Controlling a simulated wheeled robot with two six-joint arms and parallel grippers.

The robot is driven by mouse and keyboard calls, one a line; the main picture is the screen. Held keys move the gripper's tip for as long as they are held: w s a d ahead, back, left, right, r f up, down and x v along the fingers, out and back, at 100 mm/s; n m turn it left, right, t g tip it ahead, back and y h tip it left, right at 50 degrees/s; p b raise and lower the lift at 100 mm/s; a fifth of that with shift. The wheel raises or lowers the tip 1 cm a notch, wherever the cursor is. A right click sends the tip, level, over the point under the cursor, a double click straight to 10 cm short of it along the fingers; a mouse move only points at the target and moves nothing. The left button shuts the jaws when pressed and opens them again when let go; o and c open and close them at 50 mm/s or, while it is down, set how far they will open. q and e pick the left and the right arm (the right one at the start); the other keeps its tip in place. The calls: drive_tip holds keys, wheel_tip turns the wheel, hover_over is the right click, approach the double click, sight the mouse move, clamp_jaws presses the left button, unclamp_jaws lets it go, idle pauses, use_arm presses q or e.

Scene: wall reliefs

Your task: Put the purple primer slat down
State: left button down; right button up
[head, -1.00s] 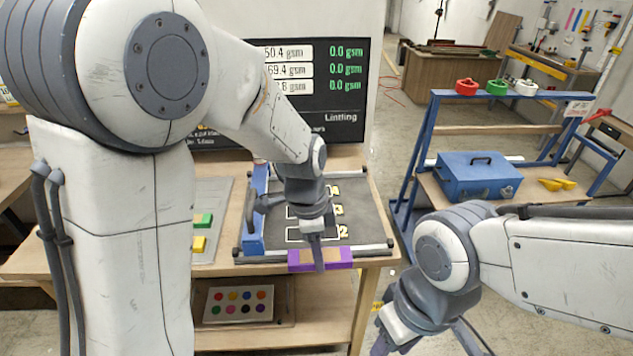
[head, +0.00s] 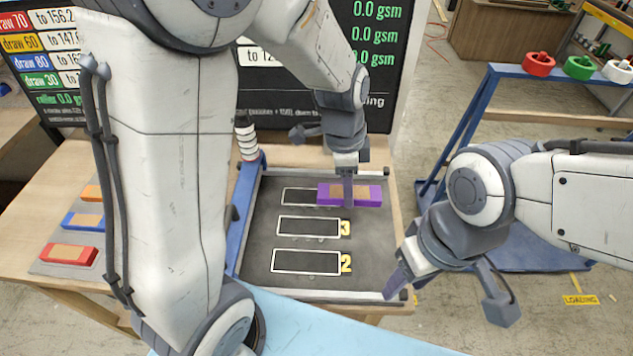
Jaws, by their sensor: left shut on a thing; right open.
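The purple primer slat (head: 367,196), with a tan patch on top, is in my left gripper (head: 348,192). It is over the far end of the dark tray (head: 255,245), overlapping the right part of the farthest white outlined box (head: 297,196). I cannot tell whether it touches the surface. My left gripper is shut on the slat from above. Two nearer outlined boxes, one (head: 309,227) in the middle and one (head: 305,262) marked 2, are empty. My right gripper (head: 447,288) is open and empty at the right, by the tray's near right corner.
A red slat (head: 70,254), a blue slat (head: 82,220) and an orange slat (head: 91,193) lie on a grey mat at the left. A dark display board (head: 270,95) stands behind the tray.

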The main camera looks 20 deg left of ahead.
use_arm(q)
drive_tip(key=shift+w, duration=0.3)
drive_tip(key=shift+w+a+f, duration=0.1)
drive_tip(key=shift+w, duration=0.15)
drive_tip(key=p, duration=0.2)
hover_over(312, 197)
drive_tip(key=f, duration=0.6)
drive_tip(key=shift+a+f, duration=0.2)
drive_tip(key=shift+f, duration=0.2)
wheel_tip(312, 197, down, 4)
drive_tip(key=shift+r, duration=0.1)
use_arm(e)
drive_tip(key=shift+w+d+r, duration=0.1)
drive_tip(key=shift+w+r, duration=0.1)
drive_tip(key=shift+r, duration=0.35)
drive_tip(key=shift+w+r, duration=0.2)
drive_tip(key=shift+r, duration=0.3)
use_arm(q)
drive_tip(key=shift+f, duration=0.2)
drive_tip(key=shift+c, duration=1.5)
unclamp_jaws()
use_arm(e)
drive_tip(key=shift+f, duration=0.15)
